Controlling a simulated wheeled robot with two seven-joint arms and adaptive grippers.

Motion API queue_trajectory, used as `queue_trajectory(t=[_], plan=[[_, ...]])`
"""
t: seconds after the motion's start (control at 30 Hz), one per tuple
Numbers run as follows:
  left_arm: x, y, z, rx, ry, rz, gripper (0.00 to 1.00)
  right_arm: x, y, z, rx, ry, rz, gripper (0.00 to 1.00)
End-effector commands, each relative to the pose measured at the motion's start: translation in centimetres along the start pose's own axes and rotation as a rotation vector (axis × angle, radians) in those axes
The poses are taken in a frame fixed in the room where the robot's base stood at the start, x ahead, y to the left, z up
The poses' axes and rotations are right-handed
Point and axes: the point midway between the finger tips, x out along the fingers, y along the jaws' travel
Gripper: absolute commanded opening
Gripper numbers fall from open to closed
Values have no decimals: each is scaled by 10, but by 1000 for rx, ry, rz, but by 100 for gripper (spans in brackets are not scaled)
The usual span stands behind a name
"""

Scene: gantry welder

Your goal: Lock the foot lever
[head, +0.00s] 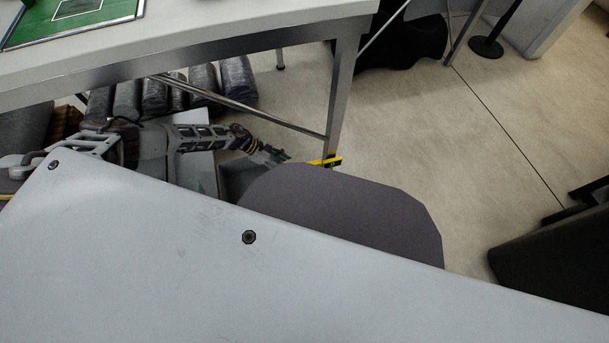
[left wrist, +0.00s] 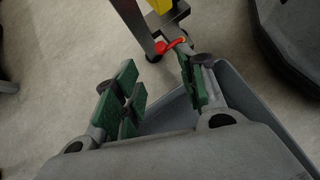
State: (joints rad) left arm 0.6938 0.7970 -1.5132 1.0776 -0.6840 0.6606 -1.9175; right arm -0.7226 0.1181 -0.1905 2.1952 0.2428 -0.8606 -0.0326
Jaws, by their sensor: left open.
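The red foot lever (left wrist: 171,45) is in the left wrist view, at the foot of a metal leg (left wrist: 136,22), close to the floor. A yellow part (left wrist: 191,9) is above it; in the head view a yellow piece (head: 325,162) shows at the bottom of the table leg, but I cannot make out the red lever there. My left gripper (head: 275,155) is under the table, just left of that leg. In the left wrist view its green-padded fingers (left wrist: 157,82) are apart with nothing between them. The lever is just beyond the fingertips, nearer the right finger. My right gripper is not in view.
The white table (head: 200,35) stands above my left arm, with a metal crossbar (head: 240,113) beneath. Several grey wrapped rolls (head: 175,92) lie under it. A black stand (head: 486,46) is at the back right. The floor (head: 420,130) right of the leg is clear.

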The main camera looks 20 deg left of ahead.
Motion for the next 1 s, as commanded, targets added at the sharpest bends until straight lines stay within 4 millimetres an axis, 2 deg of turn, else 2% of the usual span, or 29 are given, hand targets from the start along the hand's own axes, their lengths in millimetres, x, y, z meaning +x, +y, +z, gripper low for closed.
queue_trajectory(t=[1.0], plan=[[107,-1,-1,1,0,-1,41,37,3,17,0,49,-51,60]])
